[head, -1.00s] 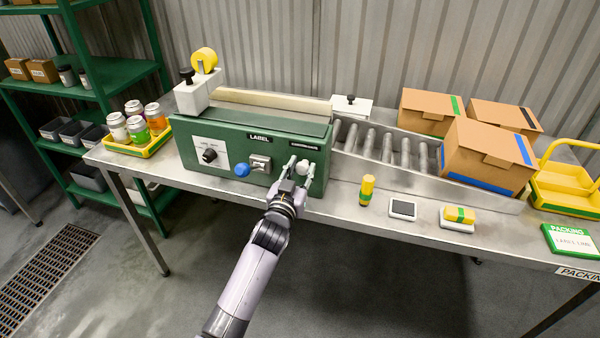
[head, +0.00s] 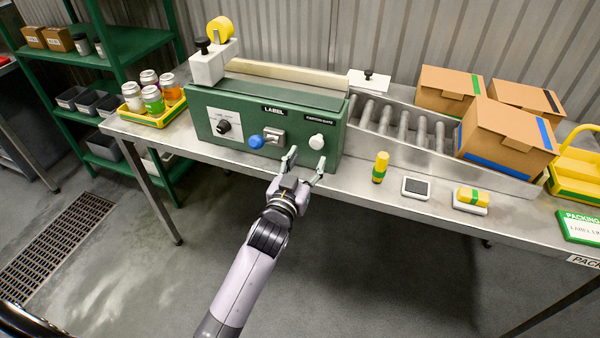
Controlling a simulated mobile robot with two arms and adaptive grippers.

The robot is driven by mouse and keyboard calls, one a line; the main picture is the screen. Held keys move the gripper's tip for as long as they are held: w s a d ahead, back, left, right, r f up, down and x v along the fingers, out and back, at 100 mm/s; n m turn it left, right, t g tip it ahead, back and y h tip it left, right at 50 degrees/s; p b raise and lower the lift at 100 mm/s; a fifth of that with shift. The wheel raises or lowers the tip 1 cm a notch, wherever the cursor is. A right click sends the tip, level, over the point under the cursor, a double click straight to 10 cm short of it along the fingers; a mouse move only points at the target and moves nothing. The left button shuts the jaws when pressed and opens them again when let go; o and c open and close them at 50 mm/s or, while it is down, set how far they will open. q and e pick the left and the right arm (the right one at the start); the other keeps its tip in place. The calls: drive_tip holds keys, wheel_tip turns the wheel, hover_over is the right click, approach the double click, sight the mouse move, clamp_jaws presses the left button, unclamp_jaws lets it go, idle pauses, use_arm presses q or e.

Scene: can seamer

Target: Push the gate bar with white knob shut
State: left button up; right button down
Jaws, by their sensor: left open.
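The white knob (head: 316,142) stands on the front face of the green label machine (head: 235,128), at its right end under a small black label. The gate bar behind the knob is hidden, so I cannot tell how far it sticks out. My left gripper (head: 304,164) is open and empty, in front of the machine and just below the knob. Its two fingers point up toward the panel, apart from the knob as far as I can see. My right gripper is not in view.
A blue button (head: 256,141) and a grey switch (head: 273,137) sit left of the knob. A roller conveyor (head: 400,125) with cartons (head: 505,132) runs right. A tray of cans (head: 160,118) is at left.

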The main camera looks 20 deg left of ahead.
use_arm(q)
drive_tip(key=s, duration=0.5)
drive_tip(key=shift+w, duration=0.1)
drive_tip(key=s+f+g, duration=0.3)
drive_tip(key=s+f, duration=0.1)
drive_tip(key=f, duration=0.8)
drive_tip(key=s+f+m+g, duration=0.15)
drive_tip(key=s+f, duration=0.25)
drive_tip(key=f, duration=0.8)
drive_tip(key=s+f+g, duration=0.4)
drive_tip(key=f, duration=0.8)
drive_tip(key=s+a+f+g, duration=0.2)
drive_tip(key=s+f, duration=0.5)
drive_tip(key=s, duration=0.5)
drive_tip(key=s+a+f+g, duration=0.2)
drive_tip(key=s+f, duration=0.5)
drive_tip(key=s, duration=0.5)
drive_tip(key=s+a+f+g, duration=0.2)
drive_tip(key=s+f+g, duration=0.2)
drive_tip(key=s, duration=0.8)
wheel_tip(320, 180, down, 3)
drive_tip(key=shift+a+r+y, duration=0.1)
drive_tip(key=shift+a+y, duration=0.1)
drive_tip(key=shift+y, duration=0.1)
